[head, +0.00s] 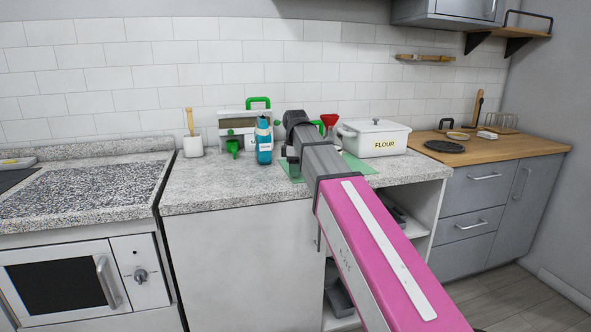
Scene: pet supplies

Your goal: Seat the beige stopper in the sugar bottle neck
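A blue bottle (264,153) stands upright on the granite counter, left of my arm. Its top looks pale, perhaps beige, but it is too small to tell whether that is a stopper. I cannot read its label, so I cannot confirm that it is the sugar bottle. I cannot pick out a separate beige stopper. My gripper (292,158) is at the end of my arm, over the counter just right of the blue bottle. Its fingers are small and dark, and I cannot see whether they hold anything.
A green mat (358,165) lies partly behind my arm. A red funnel (330,120) and a white FLOUR box (377,138) stand to the right. The counter's front left is clear.

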